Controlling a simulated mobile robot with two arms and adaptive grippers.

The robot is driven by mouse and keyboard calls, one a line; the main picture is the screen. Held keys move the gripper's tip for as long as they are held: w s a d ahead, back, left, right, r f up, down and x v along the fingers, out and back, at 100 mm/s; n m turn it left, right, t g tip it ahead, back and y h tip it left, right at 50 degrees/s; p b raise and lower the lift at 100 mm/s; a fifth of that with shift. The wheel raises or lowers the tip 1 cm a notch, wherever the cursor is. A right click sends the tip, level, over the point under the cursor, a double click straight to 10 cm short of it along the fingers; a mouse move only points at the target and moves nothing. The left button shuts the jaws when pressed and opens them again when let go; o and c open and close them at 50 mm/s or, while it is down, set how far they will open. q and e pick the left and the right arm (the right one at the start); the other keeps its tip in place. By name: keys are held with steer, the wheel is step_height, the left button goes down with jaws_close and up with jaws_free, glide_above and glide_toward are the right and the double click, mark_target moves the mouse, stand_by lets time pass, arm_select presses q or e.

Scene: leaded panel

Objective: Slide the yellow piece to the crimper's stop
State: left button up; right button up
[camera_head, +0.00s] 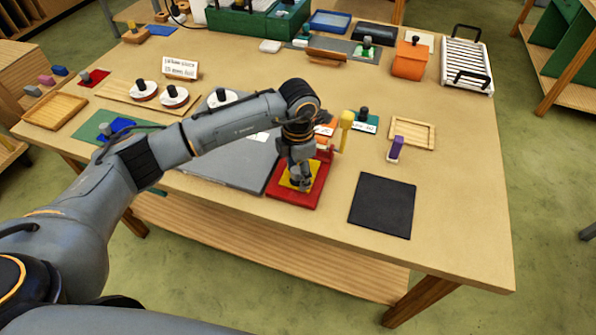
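The yellow piece (287,184) lies on the red base (295,200) of what looks like the crimper. A red upright and a yellow lever (345,130) stand at the base's back right. My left gripper (300,184) points down right over the yellow piece and covers part of it. Its fingertips are too small and dark to show whether they are shut on anything. The stop cannot be made out, and the gap between it and the yellow piece is hidden. My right gripper is not in view.
A dark grey board (235,165) lies left of the red base, partly under my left arm. A black mat (383,204) lies to the right. A purple block (396,148) stands by a wooden tray (428,134). Bare tabletop lies around the mat.

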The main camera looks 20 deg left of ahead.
arm_select(q)
step_height(320, 180, up, 12)
stand_by(0.6)
